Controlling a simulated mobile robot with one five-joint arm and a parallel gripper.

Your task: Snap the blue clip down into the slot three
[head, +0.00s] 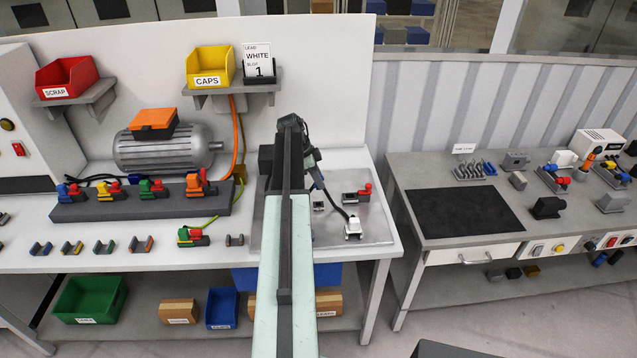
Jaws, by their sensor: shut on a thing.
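A long dark-grey block (140,205) on the left workbench carries several coloured clips. The leftmost is a blue and red clip (68,191), followed by yellow, green and orange ones with red parts. A small dark blue piece (134,178) lies behind the block at the end of a black cable. I cannot read any slot number on the block. My gripper (311,162) is over the metal plate (345,240) at the bench's right end.
A motor (170,150) stands behind the block. Several small clip holders (104,247) line the front of the bench. A white plug (352,228) on a black cable and a red-topped part (357,194) are on the plate. A second bench (410,180) stands right, across a gap.

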